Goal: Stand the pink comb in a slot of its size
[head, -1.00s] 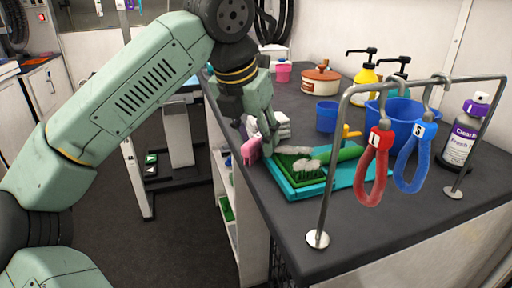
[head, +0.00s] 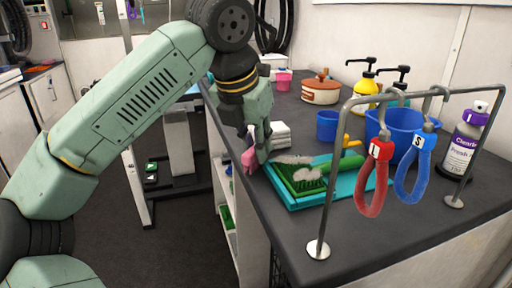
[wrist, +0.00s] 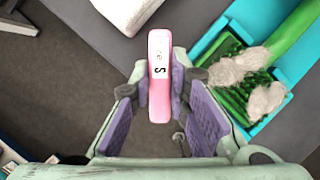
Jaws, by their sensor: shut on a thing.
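The pink comb (head: 249,160) is in my gripper (head: 258,158), above the left edge of the dark counter. In the wrist view, the comb (wrist: 160,75) stands end-on between the purple finger pads of my gripper (wrist: 160,98). I cannot make out any comb slot in these views.
A teal tray (head: 345,192) with a green fur-clogged brush (head: 310,178) lies right of my gripper. Folded white towels (head: 282,134) lie behind it. A metal rail (head: 335,185) with red and blue loops stands at front right. Blue tubs, bottles and a pot stand farther back.

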